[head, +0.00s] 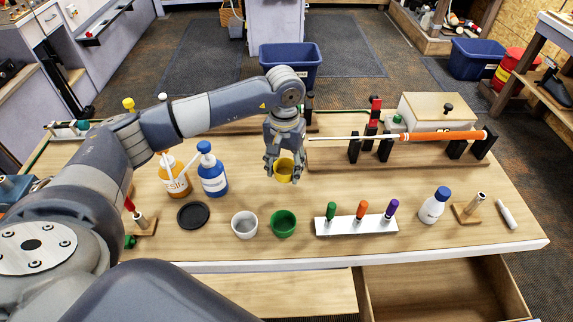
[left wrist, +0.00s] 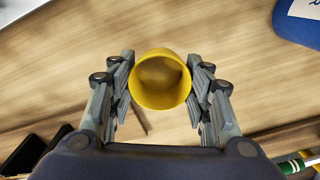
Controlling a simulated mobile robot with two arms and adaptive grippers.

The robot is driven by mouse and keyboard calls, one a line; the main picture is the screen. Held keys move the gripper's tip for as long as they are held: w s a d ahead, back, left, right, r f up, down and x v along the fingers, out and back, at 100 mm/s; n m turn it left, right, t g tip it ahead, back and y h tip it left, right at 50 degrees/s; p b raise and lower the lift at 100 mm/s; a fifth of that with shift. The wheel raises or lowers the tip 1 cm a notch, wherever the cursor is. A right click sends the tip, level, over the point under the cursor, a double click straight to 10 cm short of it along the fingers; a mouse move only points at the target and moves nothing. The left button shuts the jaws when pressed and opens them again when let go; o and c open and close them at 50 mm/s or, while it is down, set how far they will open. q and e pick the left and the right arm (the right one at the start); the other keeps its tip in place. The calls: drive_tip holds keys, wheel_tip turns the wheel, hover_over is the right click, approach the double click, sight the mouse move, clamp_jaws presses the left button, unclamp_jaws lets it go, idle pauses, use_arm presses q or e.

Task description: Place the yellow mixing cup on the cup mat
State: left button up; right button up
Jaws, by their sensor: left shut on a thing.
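The yellow mixing cup (head: 284,171) is between the fingers of my left gripper (head: 285,168), over the middle of the table. In the left wrist view the yellow cup (left wrist: 160,80) shows its open round mouth, with a finger of the left gripper (left wrist: 160,90) closed on each side. I cannot tell whether its base touches the tabletop. A flat black round mat (head: 193,215) lies bare on the table, left of the cup and nearer the front edge. My right gripper is not in view.
A grey cup (head: 244,225) and a green cup (head: 283,223) stand right of the mat. An orange bottle (head: 175,177) and a blue bottle (head: 211,172) stand behind it. A white rack (head: 355,222) holds colored-handled tools. A drawer (head: 440,290) is open.

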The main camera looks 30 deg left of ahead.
sight(287, 169)
use_arm(q)
drive_tip(key=shift+w+a+f, duration=0.15)
drive_tip(key=shift+w+a, duration=0.05)
drive_tip(key=shift+w, duration=0.8)
wheel_tip(287, 169, down, 3)
drive_tip(key=shift+s+r+p, duration=0.15)
drive_tip(key=shift+r+p, duration=0.05)
drive_tip(key=shift+p, duration=1.05)
drive_tip(key=shift+f, duration=0.35)
drive_tip(key=shift+f, duration=0.15)
drive_tip(key=shift+f+b, duration=0.1)
drive_tip(key=shift+b, duration=0.25)
drive_tip(key=o, duration=0.9)
